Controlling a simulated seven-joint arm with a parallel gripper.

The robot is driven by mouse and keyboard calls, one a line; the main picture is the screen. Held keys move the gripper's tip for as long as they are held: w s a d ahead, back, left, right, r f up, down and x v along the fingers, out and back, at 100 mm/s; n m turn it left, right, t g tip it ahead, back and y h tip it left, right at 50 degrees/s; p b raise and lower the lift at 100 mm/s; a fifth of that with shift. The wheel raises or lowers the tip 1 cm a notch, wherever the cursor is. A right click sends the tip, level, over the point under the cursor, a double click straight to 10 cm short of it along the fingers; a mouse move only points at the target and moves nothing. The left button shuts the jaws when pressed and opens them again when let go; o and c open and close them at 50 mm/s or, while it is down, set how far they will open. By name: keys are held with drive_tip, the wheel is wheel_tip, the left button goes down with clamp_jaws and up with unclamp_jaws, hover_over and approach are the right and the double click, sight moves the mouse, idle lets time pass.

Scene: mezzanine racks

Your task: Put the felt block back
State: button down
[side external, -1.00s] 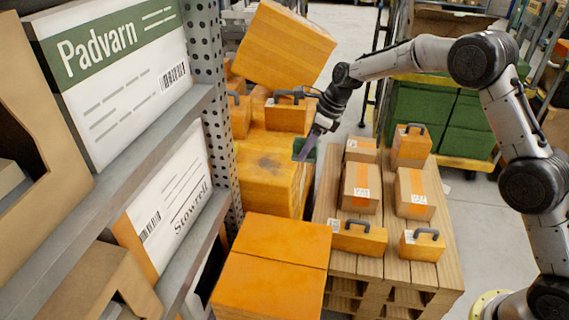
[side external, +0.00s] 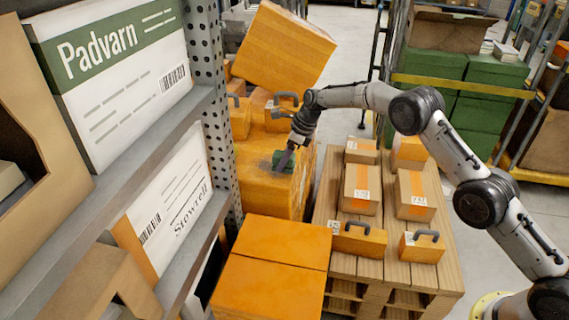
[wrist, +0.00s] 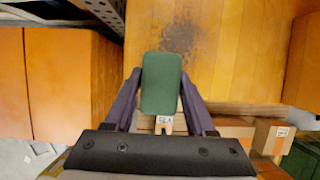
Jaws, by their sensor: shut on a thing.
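The felt block is a dark green rounded block (wrist: 161,84). My gripper (wrist: 160,100) is shut on it, with a purple finger on each side in the wrist view. In the side view the block (side external: 283,160) shows small at the end of my gripper (side external: 288,157). It is over the top of a large orange crate (side external: 258,187) that has a dark smudge. In the wrist view the smudge (wrist: 182,38) lies just beyond the block. I cannot tell whether the block touches the crate top.
A wooden pallet (side external: 345,262) with several cartons and handled orange cases stands to the right. A tilted orange box (side external: 285,45) looms behind my gripper. A metal rack post (side external: 212,100) stands to the left. Another orange box (side external: 270,260) is in front.

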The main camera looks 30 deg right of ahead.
drive_tip(key=shift+f, duration=0.9)
drive_tip(key=shift+c, duration=1.2)
unclamp_jaws()
drive_tip(key=shift+f, duration=0.15)
drive_tip(key=v, duration=1.2)
drive_tip(key=shift+r, duration=0.25)
